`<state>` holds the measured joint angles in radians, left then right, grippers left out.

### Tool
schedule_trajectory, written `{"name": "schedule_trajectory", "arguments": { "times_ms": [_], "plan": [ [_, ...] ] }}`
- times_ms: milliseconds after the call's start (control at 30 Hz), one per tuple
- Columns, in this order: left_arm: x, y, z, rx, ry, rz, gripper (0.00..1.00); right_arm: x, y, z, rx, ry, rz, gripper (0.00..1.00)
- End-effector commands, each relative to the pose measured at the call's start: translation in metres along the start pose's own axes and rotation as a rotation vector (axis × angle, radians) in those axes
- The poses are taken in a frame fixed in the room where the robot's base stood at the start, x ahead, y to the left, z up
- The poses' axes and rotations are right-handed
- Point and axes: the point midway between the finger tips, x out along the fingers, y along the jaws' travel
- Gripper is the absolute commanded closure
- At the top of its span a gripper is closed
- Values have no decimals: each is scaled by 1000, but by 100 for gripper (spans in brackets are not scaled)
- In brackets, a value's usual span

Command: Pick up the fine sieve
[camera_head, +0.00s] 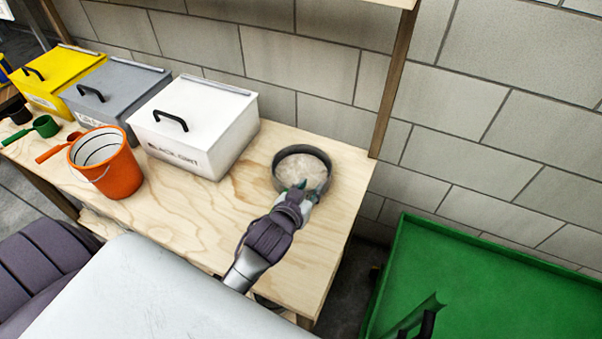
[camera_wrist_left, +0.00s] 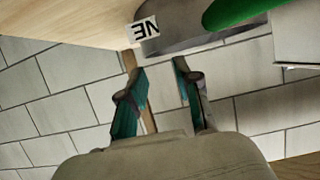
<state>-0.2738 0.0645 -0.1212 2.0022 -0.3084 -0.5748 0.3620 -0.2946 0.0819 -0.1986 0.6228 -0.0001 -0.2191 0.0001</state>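A round sieve (camera_head: 276,176) with a dark grey rim and a pale, sandy-looking inside sits on the right end of the wooden bench in the head view. My left gripper (camera_head: 306,188) is at its near right edge, overlapping the rim in the picture. In the left wrist view, the gripper (camera_wrist_left: 157,62) has its two green-padded fingers apart with wall showing between them. A grey curved side (camera_wrist_left: 185,38) with a white label ending in "NE" lies just beyond the fingertips; it looks like the sieve's wall. Contact is not clear. My right gripper does not show.
On the bench (camera_head: 185,215), a white lidded box (camera_head: 222,138), grey box (camera_head: 118,85), yellow box (camera_head: 48,68), orange bucket (camera_head: 122,178) and green scoop (camera_head: 46,126) stand left of the sieve. A wooden post (camera_head: 392,85) rises behind. A green surface (camera_head: 490,285) lies to the right.

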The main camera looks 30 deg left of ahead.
Motion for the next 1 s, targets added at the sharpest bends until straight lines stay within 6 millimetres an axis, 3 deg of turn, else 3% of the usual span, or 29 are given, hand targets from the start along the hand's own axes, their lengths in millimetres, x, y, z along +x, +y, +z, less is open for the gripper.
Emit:
{"name": "schedule_trajectory", "arguments": {
  "times_ms": [200,467,700,1000],
  "plan": [
    [40,0,0,0,0,0,67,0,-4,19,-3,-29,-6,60],
    [59,0,0,1,-2,0,67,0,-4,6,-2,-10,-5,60],
    [93,0,2,1,-1,1,67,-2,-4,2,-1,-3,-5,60],
    [102,0,2,0,-3,1,67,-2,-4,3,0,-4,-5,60]
  ]
}}
